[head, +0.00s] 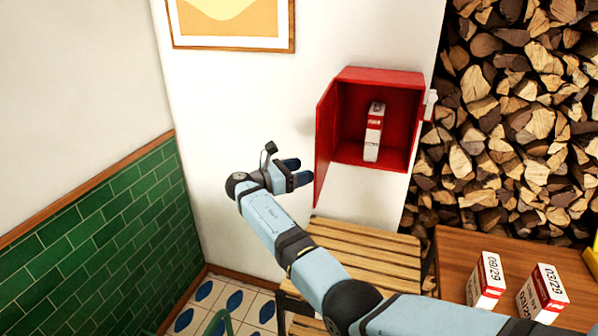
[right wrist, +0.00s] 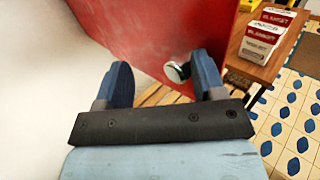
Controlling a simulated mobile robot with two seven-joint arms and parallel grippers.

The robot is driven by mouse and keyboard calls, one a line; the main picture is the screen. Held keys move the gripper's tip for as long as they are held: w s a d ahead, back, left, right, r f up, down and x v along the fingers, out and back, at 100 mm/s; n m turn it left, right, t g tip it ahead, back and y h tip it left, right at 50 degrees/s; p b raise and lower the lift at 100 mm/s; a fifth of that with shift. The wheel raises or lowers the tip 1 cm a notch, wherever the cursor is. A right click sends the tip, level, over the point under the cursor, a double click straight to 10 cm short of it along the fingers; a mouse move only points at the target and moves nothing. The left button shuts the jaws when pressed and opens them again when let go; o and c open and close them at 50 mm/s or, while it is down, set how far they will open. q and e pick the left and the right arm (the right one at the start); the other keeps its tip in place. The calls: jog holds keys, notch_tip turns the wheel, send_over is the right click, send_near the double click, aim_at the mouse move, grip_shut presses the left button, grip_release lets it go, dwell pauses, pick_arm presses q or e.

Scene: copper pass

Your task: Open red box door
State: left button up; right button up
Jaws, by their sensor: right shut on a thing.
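The red box (head: 392,77) is fixed to the white wall, and its inside shows. Its door (head: 325,140) is hinged on the left and stands swung wide out from the box. My right gripper (head: 300,172) is at the door's outer left side, low down. In the right wrist view, the red door (right wrist: 150,35) with a round pale knob (right wrist: 177,72) lies beyond and between the fingers (right wrist: 160,82). The fingers are spread around part of the door; the exact contact is hidden. My left gripper is out of view.
A red-and-white carton (head: 373,135) stands inside the box. Below is a slatted wooden bench (head: 365,255). A wooden table (head: 455,255) at right holds more cartons (head: 487,280). Stacked logs (head: 500,110) fill the right back. The wall left of the door is clear.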

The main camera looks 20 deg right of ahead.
dwell(0.4)
jog(key=s+a+b, duration=0.1)
jog(key=a, duration=1.2)
jog(key=shift+s+a+b, duration=0.3)
jog(key=shift+s+a, duration=0.1)
